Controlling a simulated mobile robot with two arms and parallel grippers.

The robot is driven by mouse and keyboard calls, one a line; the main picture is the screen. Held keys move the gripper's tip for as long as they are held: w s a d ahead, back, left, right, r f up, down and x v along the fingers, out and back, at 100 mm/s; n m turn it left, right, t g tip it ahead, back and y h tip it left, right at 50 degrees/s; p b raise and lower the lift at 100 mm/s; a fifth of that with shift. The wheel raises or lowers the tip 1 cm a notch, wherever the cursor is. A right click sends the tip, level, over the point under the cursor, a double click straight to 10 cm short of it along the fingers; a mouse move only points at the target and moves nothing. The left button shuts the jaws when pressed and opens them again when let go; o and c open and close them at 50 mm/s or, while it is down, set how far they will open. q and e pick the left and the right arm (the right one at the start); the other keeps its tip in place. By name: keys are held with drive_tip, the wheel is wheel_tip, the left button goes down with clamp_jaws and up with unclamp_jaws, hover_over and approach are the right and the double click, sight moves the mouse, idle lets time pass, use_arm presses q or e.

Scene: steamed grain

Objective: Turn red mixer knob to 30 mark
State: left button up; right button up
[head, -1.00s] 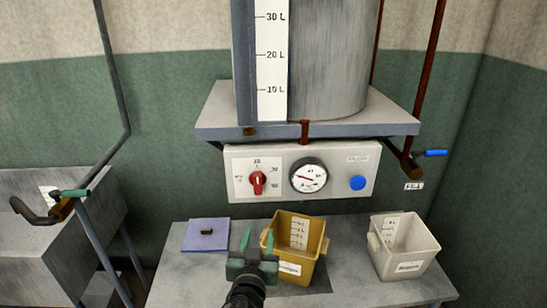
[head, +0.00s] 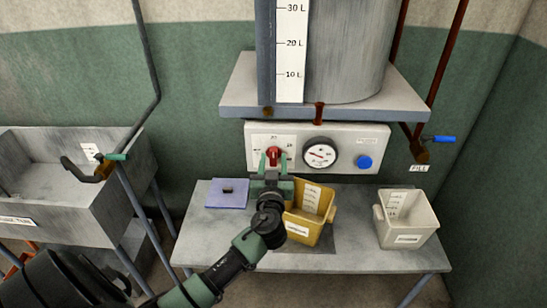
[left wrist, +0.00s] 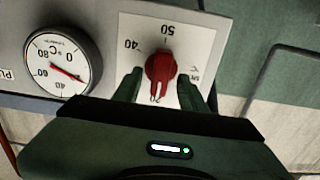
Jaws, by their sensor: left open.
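The red mixer knob (head: 273,154) sits at the left of the white control panel (head: 340,163). My left gripper (head: 272,164) is in front of it and hides its lower part. The left wrist view, upside down, shows the red knob (left wrist: 161,70) between the two open green fingers (left wrist: 160,80), one on each side. I cannot tell whether they touch it. Marks 40 and 50 are readable on the dial plate (left wrist: 195,35); the mark below the knob is partly hidden. The knob's narrow grip points down there, toward that hidden mark. My right gripper is not in view.
A round gauge (head: 320,154) and blue button (head: 364,162) are right of the knob. Below, a table (head: 345,250) holds a blue pad (head: 227,199), a yellow bin (head: 310,224) and a white bin (head: 406,224). A tank shelf (head: 330,108) overhangs the panel.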

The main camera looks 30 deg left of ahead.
use_arm(q)
drive_tip(key=shift+w+a, duration=0.15)
clamp_jaws()
